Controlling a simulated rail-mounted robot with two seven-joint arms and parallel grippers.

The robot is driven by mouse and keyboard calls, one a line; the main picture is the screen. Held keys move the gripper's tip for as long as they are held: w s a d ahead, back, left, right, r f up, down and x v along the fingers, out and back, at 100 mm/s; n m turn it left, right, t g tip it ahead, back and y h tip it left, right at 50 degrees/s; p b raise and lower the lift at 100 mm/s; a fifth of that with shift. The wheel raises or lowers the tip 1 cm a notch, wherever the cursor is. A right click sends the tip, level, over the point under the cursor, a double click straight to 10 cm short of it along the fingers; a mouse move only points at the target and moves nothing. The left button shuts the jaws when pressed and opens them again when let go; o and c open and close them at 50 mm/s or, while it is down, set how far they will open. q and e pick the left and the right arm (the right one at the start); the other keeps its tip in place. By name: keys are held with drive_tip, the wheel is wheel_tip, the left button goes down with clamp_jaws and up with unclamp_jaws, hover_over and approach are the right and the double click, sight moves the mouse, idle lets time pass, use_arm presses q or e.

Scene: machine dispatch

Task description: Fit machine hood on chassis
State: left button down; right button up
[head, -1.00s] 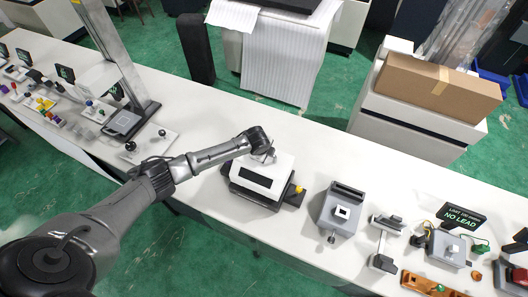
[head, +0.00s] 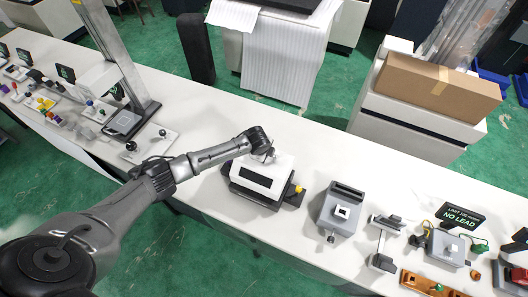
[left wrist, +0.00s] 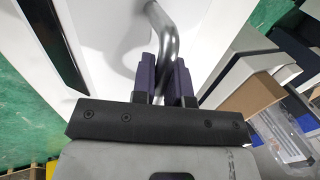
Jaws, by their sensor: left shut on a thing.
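The white machine hood (head: 262,176) with a dark slot in its face sits on or just over the dark chassis (head: 258,198) on the bench. I cannot tell whether it is fully seated. My left gripper (head: 268,155) is at the top of the hood. In the left wrist view, my left gripper (left wrist: 166,82) has its dark fingers shut around a curved metal handle (left wrist: 162,30) that rises from the white hood (left wrist: 105,40). A yellow knob (head: 298,189) shows at the chassis's right side. My right gripper is in neither view.
A grey machine (head: 341,208) and a small grey stand (head: 383,240) stand to the right on the white bench (head: 330,155). A "NO LEAD" sign (head: 460,216) is farther right. A post with a dark base (head: 128,120) stands to the left. Bench behind the hood is clear.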

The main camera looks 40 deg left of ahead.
sight(259, 167)
use_arm(q)
drive_tip(key=shift+f+b, duration=0.3)
drive_tip(key=shift+f, duration=0.2)
drive_tip(key=shift+f+b, duration=0.6)
drive_tip(key=shift+f, duration=0.5)
drive_tip(key=c, duration=1.3)
unclamp_jaws()
drive_tip(key=shift+o, duration=1.2)
drive_tip(key=v, duration=1.3)
drive_tip(key=shift+r, duration=0.4)
drive_tip(key=shift+s, duration=0.15)
drive_tip(key=shift+n, duration=0.3)
